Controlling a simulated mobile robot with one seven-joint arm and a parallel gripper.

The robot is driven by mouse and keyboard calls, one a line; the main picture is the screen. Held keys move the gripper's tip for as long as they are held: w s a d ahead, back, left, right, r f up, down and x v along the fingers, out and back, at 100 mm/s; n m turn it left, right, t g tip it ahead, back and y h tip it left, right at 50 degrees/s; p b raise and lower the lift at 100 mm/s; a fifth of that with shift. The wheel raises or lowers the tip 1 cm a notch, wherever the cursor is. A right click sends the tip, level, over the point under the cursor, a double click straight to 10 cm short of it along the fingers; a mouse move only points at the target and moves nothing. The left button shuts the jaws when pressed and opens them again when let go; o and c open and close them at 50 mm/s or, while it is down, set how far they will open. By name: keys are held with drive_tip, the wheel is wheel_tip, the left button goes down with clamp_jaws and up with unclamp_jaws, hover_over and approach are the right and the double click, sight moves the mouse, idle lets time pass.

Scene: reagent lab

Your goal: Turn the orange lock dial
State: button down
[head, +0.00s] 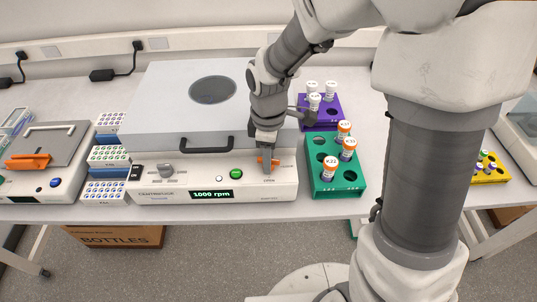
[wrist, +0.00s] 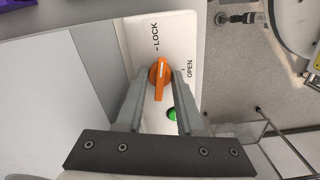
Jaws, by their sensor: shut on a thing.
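The orange lock dial (wrist: 159,80) is on the front panel of the centrifuge (head: 215,185), between the printed words LOCK and OPEN. It also shows in the head view (head: 262,161), partly hidden by my gripper. My gripper (wrist: 159,75) is at the dial with one finger on each side, shut on it. In the wrist view the dial's white mark points up the picture, between the two words. The centrifuge lid is down, and its display reads 1000 rpm.
A green rack (head: 323,190) with several orange-capped vials stands just right of the centrifuge, with a purple rack (head: 325,125) behind it. A grey knob (head: 166,170) and a green button (head: 236,174) sit left of the dial. The lid handle (head: 206,148) is above them.

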drive_tip(key=shift+n+p, duration=0.35)
drive_tip(key=shift+n, duration=0.75)
drive_tip(key=c, duration=0.5)
unclamp_jaws()
